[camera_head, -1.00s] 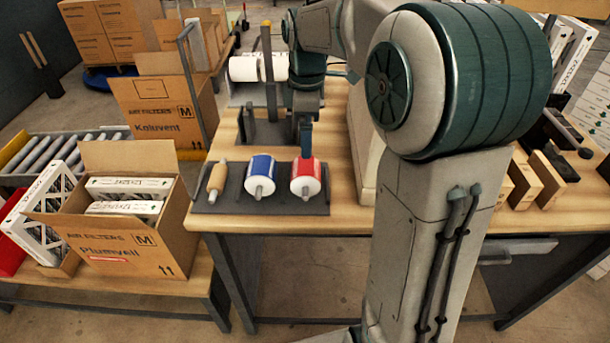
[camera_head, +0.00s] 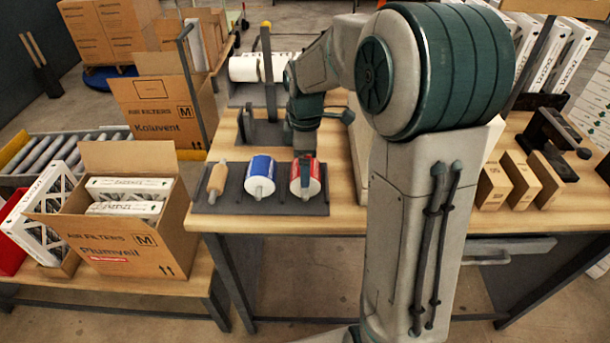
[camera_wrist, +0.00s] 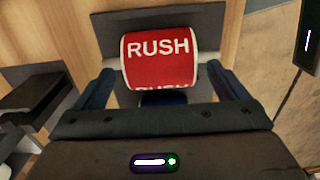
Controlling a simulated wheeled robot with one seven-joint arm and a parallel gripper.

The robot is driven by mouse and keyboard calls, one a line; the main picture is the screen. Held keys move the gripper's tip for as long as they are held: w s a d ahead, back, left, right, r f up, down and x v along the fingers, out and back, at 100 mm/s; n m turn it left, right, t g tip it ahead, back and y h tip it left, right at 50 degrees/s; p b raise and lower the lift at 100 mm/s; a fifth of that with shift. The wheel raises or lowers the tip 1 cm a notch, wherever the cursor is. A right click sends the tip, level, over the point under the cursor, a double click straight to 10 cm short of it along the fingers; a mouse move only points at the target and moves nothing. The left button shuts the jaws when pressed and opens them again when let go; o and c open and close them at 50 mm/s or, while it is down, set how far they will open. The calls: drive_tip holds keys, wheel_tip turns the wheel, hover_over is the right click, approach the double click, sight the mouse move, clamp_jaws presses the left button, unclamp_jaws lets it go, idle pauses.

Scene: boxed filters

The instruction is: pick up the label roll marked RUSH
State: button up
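The red label roll marked RUSH (camera_head: 314,182) lies on the dark tray at the front of the workbench. In the wrist view the roll (camera_wrist: 160,45) shows its white RUSH lettering close ahead. My gripper (camera_wrist: 160,72) is open, with one finger on each side of the roll's near part and a gap on both sides. In the head view my gripper (camera_head: 305,168) is low over the roll and partly covers it. A blue label roll (camera_head: 260,176) lies left of the red one.
A bare tan roll (camera_head: 217,180) lies left of the blue roll on the same dark tray (camera_head: 228,203). A light panel (camera_head: 360,145) stands to the right. Several small cartons (camera_head: 519,180) are at the right.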

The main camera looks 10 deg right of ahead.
drive_tip(key=c, duration=1.5)
drive_tip(key=shift+r, duration=0.15)
